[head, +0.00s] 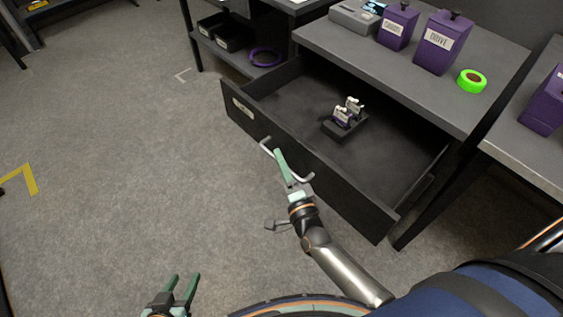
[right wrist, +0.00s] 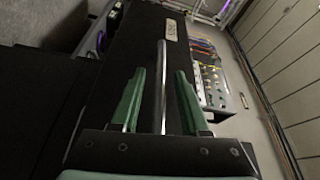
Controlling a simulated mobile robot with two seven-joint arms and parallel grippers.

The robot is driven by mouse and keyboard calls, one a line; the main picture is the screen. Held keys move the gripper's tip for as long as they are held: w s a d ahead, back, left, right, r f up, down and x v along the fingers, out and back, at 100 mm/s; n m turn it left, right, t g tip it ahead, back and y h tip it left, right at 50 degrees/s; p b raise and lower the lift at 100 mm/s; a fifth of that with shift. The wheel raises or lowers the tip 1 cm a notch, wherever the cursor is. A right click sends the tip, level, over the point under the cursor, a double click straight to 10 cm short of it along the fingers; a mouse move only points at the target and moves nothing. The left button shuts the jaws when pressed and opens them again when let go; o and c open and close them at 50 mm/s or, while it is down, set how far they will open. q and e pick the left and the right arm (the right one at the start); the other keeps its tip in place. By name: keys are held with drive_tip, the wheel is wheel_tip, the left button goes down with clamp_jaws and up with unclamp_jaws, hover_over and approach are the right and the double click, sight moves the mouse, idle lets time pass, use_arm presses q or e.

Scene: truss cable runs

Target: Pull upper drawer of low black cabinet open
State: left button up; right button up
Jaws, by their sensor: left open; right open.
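The upper drawer (head: 345,200) of the black cabinet stands pulled far out in the head view, its inside showing. Its silver bar handle (head: 265,143) sits on the drawer front. My right gripper (head: 281,160) is at the handle with its jaws apart. In the right wrist view the handle bar (right wrist: 161,75) runs between the two green fingers of my right gripper (right wrist: 158,85), with gaps on both sides. My left gripper (head: 184,282) is open and empty over the floor, low in the head view.
Inside the drawer, a small black holder (head: 337,132) carries white and purple parts. The grey worktop (head: 400,72) above bears purple bins (head: 433,52), a green tape roll (head: 471,81) and a grey box (head: 354,17). The floor (head: 120,150) to the left is clear.

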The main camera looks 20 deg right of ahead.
use_arm(q)
drive_tip(key=shift+r, duration=0.15)
use_arm(e)
drive_tip(key=s, duration=0.7)
drive_tip(key=shift+s+f, duration=0.25)
drive_tip(key=shift+f, duration=0.05)
drive_tip(key=s+a+f+n+g+y, duration=0.1)
drive_tip(key=s+f+n+g+y, duration=0.15)
drive_tip(key=s+n+g, duration=0.45)
drive_tip(key=s+a+f+n+g+y, duration=0.1)
drive_tip(key=s+a+f+n+g, duration=0.2)
drive_tip(key=n, duration=0.9)
use_arm(q)
drive_tip(key=s+a+r+p, duration=0.1)
drive_tip(key=a+r+p, duration=0.2)
drive_tip(key=r+p, duration=0.7)
drive_tip(key=p, duration=0.4)
drive_tip(key=shift+s+a+r+n+y+p, duration=0.2)
drive_tip(key=shift+s+r+n+y+p, duration=0.1)
drive_tip(key=shift+s+r+y+p, duration=0.1)
use_arm(e)
drive_tip(key=s+d+r+m+h, duration=0.1)
drive_tip(key=d+r, duration=0.3)
drive_tip(key=r, duration=0.6)
drive_tip(key=shift+s+d+t, duration=0.15)
drive_tip(key=shift+s+t, duration=0.15)
drive_tip(key=shift+s, duration=0.35)
use_arm(q)
drive_tip(key=shift+f, duration=0.1)
